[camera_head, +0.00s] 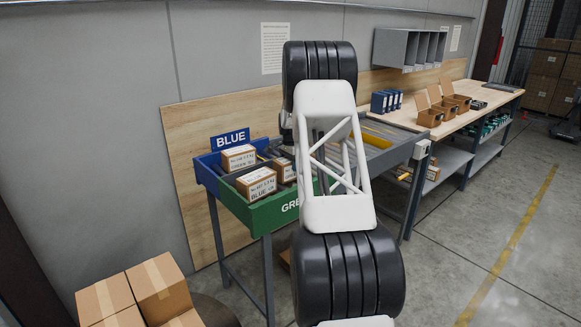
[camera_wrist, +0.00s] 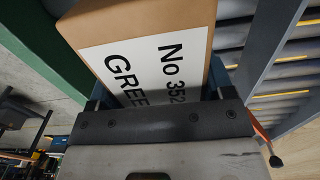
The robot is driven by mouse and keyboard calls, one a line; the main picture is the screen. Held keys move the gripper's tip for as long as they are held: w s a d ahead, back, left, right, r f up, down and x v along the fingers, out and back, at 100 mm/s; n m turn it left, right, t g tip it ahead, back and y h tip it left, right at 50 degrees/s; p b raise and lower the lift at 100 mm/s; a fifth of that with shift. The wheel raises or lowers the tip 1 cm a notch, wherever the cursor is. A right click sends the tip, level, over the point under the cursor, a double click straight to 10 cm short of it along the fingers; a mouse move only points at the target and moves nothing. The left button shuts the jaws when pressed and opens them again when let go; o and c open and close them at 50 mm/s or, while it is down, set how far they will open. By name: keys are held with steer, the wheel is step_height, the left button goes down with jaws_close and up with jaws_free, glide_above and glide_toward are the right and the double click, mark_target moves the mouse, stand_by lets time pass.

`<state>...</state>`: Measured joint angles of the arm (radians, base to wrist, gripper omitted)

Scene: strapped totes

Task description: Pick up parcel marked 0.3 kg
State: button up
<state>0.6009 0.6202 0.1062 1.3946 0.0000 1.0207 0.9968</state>
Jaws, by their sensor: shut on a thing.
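A brown parcel (camera_wrist: 145,22) with a white label reading "No 352" and "GREE..." fills the upper wrist view. The rest of its label, including any weight, is hidden. My gripper (camera_wrist: 158,92) is shut on this parcel. In the head view my arm hides most of the gripper. Three labelled parcels show there: one at the back (camera_head: 239,158), one in front marked BLUE (camera_head: 257,184), and one to the right (camera_head: 284,172), partly behind my arm. Their weights are too small to read surely. I cannot tell for certain which is the held one.
A blue tote (camera_head: 205,176) with a BLUE sign stands beside a green tote (camera_head: 267,214) on a metal stand. A roller conveyor (camera_wrist: 285,75) lies to the right. A workbench (camera_head: 465,112) with open boxes stands farther right. Stacked cartons (camera_head: 133,290) stand at lower left.

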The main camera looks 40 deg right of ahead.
step_height(320, 180, up, 9)
steer(key=shift+r, duration=0.1)
stand_by(0.4)
